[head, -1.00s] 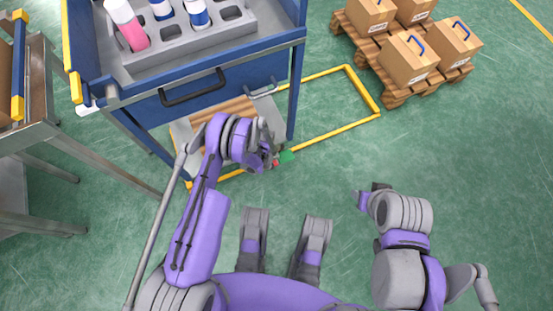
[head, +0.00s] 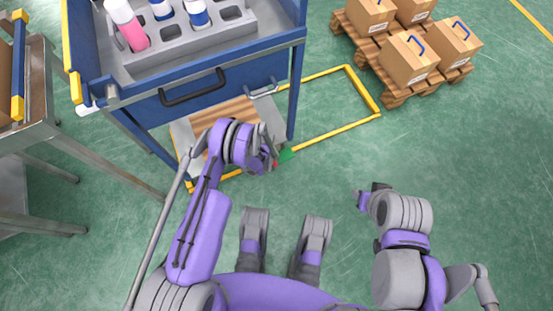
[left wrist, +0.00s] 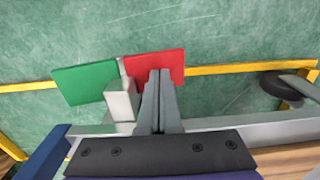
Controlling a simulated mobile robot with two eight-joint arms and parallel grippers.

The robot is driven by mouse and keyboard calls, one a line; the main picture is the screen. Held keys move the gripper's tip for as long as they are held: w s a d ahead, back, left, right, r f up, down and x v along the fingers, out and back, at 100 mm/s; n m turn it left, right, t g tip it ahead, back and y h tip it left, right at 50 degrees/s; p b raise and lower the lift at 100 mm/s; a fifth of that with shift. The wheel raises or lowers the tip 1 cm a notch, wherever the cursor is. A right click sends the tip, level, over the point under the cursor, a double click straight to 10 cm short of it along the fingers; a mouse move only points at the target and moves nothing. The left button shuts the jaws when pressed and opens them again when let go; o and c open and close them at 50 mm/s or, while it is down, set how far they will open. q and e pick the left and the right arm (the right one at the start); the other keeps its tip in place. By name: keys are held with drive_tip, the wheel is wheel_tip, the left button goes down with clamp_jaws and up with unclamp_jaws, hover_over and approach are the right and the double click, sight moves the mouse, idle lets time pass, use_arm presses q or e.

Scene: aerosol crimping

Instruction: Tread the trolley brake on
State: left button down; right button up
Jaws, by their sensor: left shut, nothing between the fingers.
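The blue trolley (head: 225,95) carries a brake rocker low at its near right leg, with a green pedal (head: 287,154) and a red pedal. The left wrist view shows the green pedal (left wrist: 85,82) on the left and the red pedal (left wrist: 153,65) on the right, with a grey block (left wrist: 121,100) between them. My left gripper (head: 271,156) is shut and empty. In the left wrist view its fingertips (left wrist: 160,75) overlap the red pedal; contact is not certain. My right gripper (head: 371,196) hangs over open floor, its jaws unclear.
A rack (head: 185,35) with several bottles stands on the trolley top. Yellow floor lines (head: 345,128) run around the trolley. A pallet (head: 395,92) with boxes (head: 408,60) stands at the upper right. A metal table (head: 50,130) is at the left. The right floor is clear.

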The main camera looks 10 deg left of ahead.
use_arm(q)
wheel_tip(320, 180, up, 8)
drive_tip(key=p, duration=0.3)
drive_tip(key=shift+p, duration=0.3)
idle(0.4)
idle(0.5)
